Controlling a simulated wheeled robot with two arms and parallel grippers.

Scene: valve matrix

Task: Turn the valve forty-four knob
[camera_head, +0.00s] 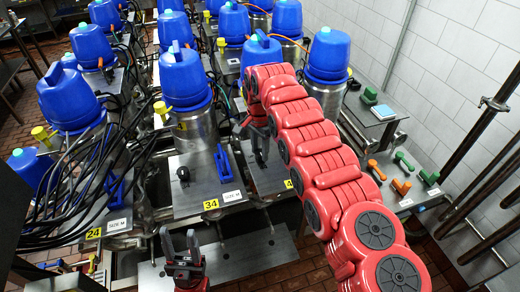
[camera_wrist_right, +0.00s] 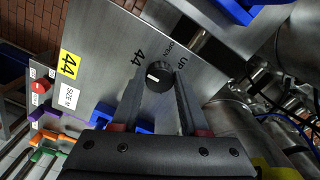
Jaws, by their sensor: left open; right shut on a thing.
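The valve forty-four knob (camera_wrist_right: 159,76) is a small round black knob with a white mark, on a grey metal panel (camera_wrist_right: 110,45) with a yellow 44 label (camera_wrist_right: 69,64). My right gripper (camera_wrist_right: 160,84) has its two fingers on either side of the knob, shut on it. In the head view my right gripper (camera_head: 259,143) reaches down to the same panel (camera_head: 270,180); its knob is hidden there, and its yellow label is partly covered by my red arm. My left gripper (camera_head: 181,246) is open and empty at the bottom, apart from the panels.
The neighbouring panel has a 34 label (camera_head: 211,204), a black knob (camera_head: 183,173) and a blue handle (camera_head: 223,163). Blue-topped valves (camera_head: 185,77) stand close behind. Black cables (camera_head: 75,180) crowd the left. Coloured handles (camera_head: 402,186) lie on a shelf at right.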

